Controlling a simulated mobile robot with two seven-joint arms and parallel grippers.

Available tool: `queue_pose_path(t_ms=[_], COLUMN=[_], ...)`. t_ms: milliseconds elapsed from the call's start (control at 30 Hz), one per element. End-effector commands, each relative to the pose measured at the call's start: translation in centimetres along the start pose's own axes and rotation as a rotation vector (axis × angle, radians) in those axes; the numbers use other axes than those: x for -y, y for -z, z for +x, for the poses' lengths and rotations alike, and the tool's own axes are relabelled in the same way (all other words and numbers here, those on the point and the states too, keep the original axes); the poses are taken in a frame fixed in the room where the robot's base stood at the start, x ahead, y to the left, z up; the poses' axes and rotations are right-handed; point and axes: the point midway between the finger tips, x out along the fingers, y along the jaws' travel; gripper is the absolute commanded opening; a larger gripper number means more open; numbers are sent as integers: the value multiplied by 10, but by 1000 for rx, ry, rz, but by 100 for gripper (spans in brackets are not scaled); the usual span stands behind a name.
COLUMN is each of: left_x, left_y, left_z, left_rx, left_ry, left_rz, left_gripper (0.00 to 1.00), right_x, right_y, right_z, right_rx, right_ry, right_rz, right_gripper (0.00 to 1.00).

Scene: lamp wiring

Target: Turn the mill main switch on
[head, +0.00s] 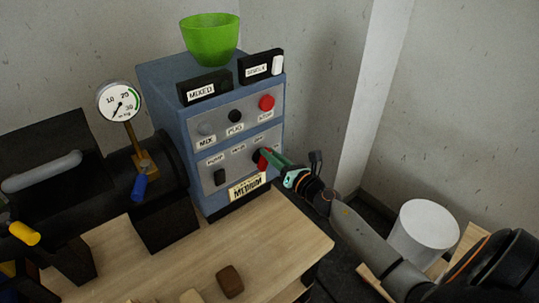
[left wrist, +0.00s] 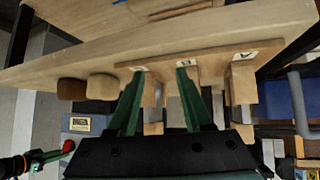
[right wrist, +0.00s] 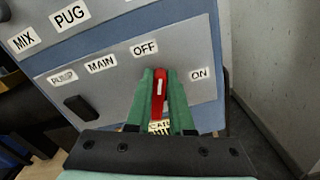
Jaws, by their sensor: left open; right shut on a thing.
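The mill control box (head: 165,90) is blue with grey panels. Its main switch has a red handle (right wrist: 158,84), with an OFF label (right wrist: 144,48) above it and an ON label (right wrist: 200,74) to its right. The handle lies nearer OFF than ON in the right wrist view. My right gripper (head: 270,158) is shut on this handle, one green finger on each side; the fingers hide part of it. My left gripper (left wrist: 160,72) is open and empty, seen in the left wrist view by a wooden rack with lettered tags (left wrist: 187,62).
A green bowl (head: 210,38) stands on top of the box. A pressure gauge (head: 120,102) stands to its left. A black rocker switch (right wrist: 84,108) sits left of the handle. A brown block (head: 230,282) lies on the wooden table (head: 285,240). A white bucket (head: 424,232) is at right.

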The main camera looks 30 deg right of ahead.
Motion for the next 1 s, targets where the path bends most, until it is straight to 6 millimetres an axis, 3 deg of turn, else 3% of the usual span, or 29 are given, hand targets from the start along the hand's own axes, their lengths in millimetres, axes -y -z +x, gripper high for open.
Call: queue_pose_path(t_ms=[1000], left_x=[2], left_y=[2], left_z=[-6], left_rx=[4], left_ry=[5], left_rz=[-1], left_gripper=[50], right_x=[22], right_y=[11], right_z=[0], right_rx=[0], right_ry=[1], right_rz=[943], right_gripper=[0])
